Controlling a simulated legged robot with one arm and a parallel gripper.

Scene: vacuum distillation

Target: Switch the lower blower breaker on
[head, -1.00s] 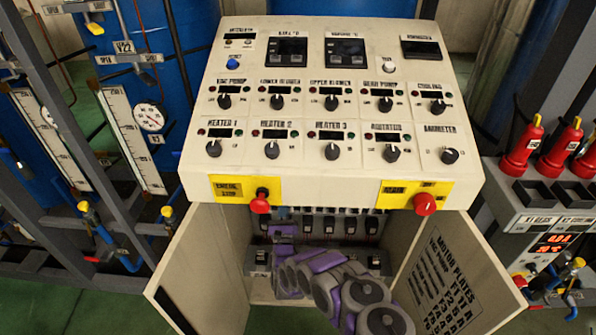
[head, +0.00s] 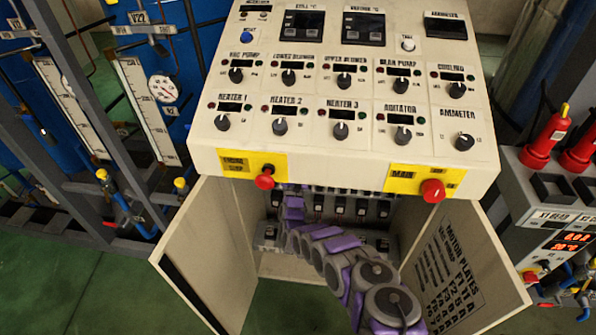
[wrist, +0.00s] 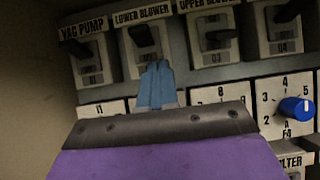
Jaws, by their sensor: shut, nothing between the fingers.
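The lower blower breaker (wrist: 137,62) is a grey block with a dark lever under a "LOWER BLOWER" label, in the top row of the wrist view. I cannot tell for sure whether its lever is on or off. My gripper (wrist: 155,68) has its blue fingers together and empty, just below and slightly right of that lever, overlapping the breaker's lower edge. Contact cannot be told. In the head view my gripper (head: 292,194) reaches into the open cabinet at the left part of the breaker row and hides some of it.
The vac pump breaker (wrist: 90,69) is left and the upper blower breaker (wrist: 215,45) right of the target. A dial with a blue knob (wrist: 296,107) sits lower right. Cabinet doors (head: 208,250) (head: 462,265) flank my arm. The control console (head: 340,155) overhangs the opening.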

